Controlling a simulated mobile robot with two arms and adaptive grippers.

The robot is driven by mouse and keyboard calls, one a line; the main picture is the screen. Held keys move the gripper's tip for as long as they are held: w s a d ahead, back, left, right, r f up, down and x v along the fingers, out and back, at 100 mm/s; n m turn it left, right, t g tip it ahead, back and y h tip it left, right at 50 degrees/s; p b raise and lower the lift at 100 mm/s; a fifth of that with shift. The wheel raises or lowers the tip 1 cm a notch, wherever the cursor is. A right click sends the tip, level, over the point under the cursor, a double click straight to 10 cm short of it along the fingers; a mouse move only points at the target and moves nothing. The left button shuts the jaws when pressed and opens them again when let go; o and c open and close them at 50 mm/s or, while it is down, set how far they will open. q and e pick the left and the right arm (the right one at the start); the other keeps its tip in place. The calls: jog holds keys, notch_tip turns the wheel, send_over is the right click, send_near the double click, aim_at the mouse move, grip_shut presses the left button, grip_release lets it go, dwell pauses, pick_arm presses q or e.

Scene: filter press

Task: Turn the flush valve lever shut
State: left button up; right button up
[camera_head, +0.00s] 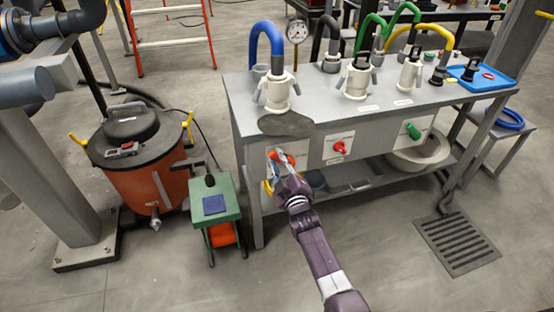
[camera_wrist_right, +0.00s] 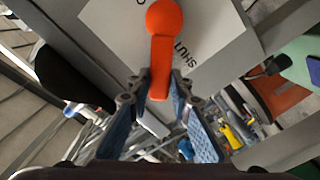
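The flush valve lever (camera_head: 273,155) is orange, with a round hub, on a white label plate at the left of the bench front. In the right wrist view the lever (camera_wrist_right: 162,60) has its handle pointing toward my gripper, and the word SHUT is printed beside it at the right. My right gripper (camera_head: 284,161) is at the lever. In the wrist view its blue-padded fingers (camera_wrist_right: 161,88) stand on either side of the handle's end, close against it, and appear shut on it. My left gripper is not in view.
The grey bench (camera_head: 340,105) carries several white valve fittings with coloured hoses. Red (camera_head: 339,147) and green (camera_head: 413,131) knobs sit further right on its front. An orange drum (camera_head: 146,170) and a green stand (camera_head: 214,203) are at the left. The floor before the bench is clear around a drain grate (camera_head: 457,243).

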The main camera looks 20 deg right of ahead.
jog(key=o, duration=0.4)
jog(key=shift+f, duration=0.1)
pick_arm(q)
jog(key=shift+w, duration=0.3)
pick_arm(e)
jog(key=s, duration=1.2)
jog(key=shift+d, duration=0.2)
